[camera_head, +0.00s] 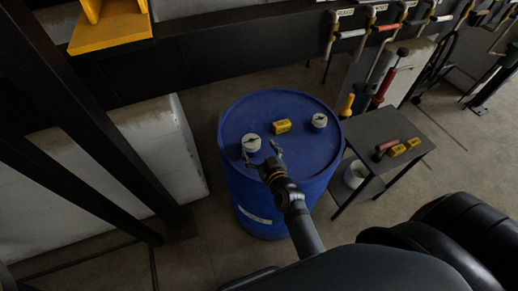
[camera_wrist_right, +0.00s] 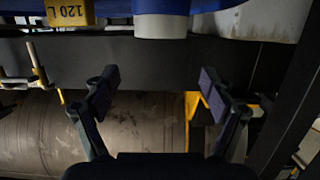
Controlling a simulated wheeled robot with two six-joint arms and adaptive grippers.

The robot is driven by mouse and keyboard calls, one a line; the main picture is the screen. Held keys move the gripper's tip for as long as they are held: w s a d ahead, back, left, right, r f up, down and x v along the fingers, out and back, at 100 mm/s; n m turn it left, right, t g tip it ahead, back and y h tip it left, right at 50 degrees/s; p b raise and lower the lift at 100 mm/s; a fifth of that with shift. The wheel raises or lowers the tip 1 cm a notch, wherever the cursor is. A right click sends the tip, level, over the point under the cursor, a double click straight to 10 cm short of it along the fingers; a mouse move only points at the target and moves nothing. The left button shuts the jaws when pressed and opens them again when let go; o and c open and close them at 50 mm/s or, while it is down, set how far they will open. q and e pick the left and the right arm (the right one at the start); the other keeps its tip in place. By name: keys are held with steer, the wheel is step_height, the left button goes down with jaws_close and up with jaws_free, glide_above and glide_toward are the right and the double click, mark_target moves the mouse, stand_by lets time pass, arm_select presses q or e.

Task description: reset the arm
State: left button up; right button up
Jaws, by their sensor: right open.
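My right gripper (camera_head: 262,156) is over the near left part of the top of a blue drum (camera_head: 290,160), just on the near side of a white cap (camera_head: 251,143). It is open, with nothing between its fingers. In the right wrist view its two fingers (camera_wrist_right: 158,88) stand wide apart, and the white cap (camera_wrist_right: 160,25) shows beyond them at the top edge. I cannot tell whether a finger touches the cap. My left gripper is in neither view.
A yellow block (camera_head: 282,126), marked 120 L in the wrist view, and a second cap (camera_head: 319,120) sit on the drum. A small dark table (camera_head: 385,130) at right holds a red-handled tool (camera_head: 387,146) and yellow blocks (camera_head: 405,146). A white bucket (camera_head: 355,175) stands under it. Black posts are at left.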

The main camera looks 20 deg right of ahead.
steer(key=shift+s+r, duration=0.1)
steer(key=shift+r, duration=0.05)
steer(key=s+f+g, duration=0.1)
steer(key=s+g, duration=0.1)
steer(key=s+d+n+g, duration=0.1)
steer(key=s+g, duration=0.1)
steer(key=s, duration=0.1)
steer(key=s+f+g+y, duration=0.1)
steer(key=s+g, duration=0.1)
steer(key=s, duration=0.1)
steer(key=shift+s+d+f+n, duration=0.1)
steer(key=shift+d+f+n, duration=0.2)
steer(key=shift+f+n, duration=0.1)
steer(key=s+d+r+m+g+h, duration=0.15)
steer(key=s+d+g, duration=0.35)
steer(key=s, duration=0.5)
steer(key=s+d+f+g+h, duration=0.1)
steer(key=s+d+f, duration=0.1)
steer(key=f, duration=1.2)
steer(key=s+d+f+g, duration=0.1)
steer(key=s+f, duration=0.1)
steer(key=f, duration=1.1)
steer(key=s+d+f+g, duration=0.1)
steer(key=s+f, duration=1.5)
steer(key=s, duration=0.2)
steer(key=shift+d, duration=0.1)
